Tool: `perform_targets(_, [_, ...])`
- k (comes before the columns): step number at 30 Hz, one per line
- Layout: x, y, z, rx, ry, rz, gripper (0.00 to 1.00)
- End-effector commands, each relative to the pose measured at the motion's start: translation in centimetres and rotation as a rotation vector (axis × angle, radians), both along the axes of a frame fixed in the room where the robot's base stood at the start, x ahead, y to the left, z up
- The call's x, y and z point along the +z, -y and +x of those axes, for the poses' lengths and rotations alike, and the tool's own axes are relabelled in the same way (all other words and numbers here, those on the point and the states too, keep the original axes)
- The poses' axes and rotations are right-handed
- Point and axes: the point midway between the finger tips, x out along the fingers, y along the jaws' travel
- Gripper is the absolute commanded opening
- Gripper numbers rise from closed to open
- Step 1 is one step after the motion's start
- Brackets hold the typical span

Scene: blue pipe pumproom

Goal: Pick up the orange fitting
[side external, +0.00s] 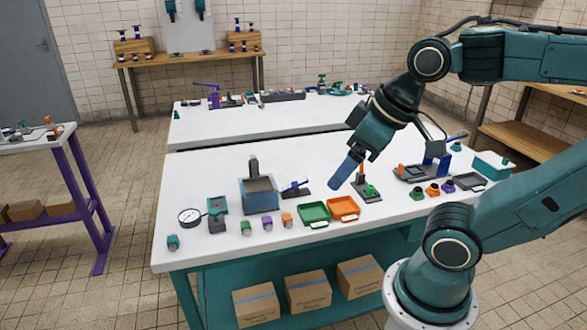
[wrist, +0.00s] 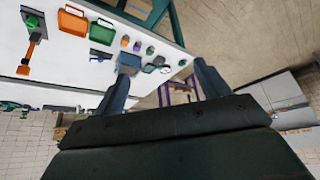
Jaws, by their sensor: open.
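A small orange fitting (side external: 287,220) stands on the white bench near its front edge, right of a purple one and left of the green tray. It also shows as a small orange piece (wrist: 125,43) in the wrist view. My gripper (side external: 346,172) is above the bench, behind the trays and right of the front orange piece, apart from both. In the wrist view its fingers (wrist: 162,86) are spread, with nothing between them.
A green tray (side external: 314,212) and an orange tray (side external: 343,208) lie at the front edge. A grey-blue bin (side external: 260,196) and a dial gauge (side external: 190,216) stand left. An upright orange-and-green device (side external: 361,183) is close to my gripper. The bench's left rear is clear.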

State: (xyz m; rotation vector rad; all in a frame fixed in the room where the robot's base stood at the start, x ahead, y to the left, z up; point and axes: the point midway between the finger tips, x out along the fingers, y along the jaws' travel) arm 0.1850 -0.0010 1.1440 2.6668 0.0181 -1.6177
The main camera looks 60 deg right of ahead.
Motion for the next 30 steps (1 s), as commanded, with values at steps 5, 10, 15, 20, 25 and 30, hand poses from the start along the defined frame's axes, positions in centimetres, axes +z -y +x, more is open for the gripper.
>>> perform_targets(5, [-0.2, 0.6, 1.8, 0.052, -0.033, -0.029, 0.75])
perform_targets(10, [-0.8, 1.6, 4.3, 0.134, -0.075, -0.061, 0.75])
perform_targets(15, [-1.8, 3.1, 7.0, 0.223, -0.114, -0.082, 0.75])
perform_targets(20, [-3.1, 4.8, 9.3, 0.310, -0.142, -0.091, 0.75])
perform_targets(25, [-4.8, 7.0, 11.5, 0.397, -0.164, -0.091, 0.75])
perform_targets(30, [-7.0, 9.4, 13.4, 0.485, -0.174, -0.082, 0.75])
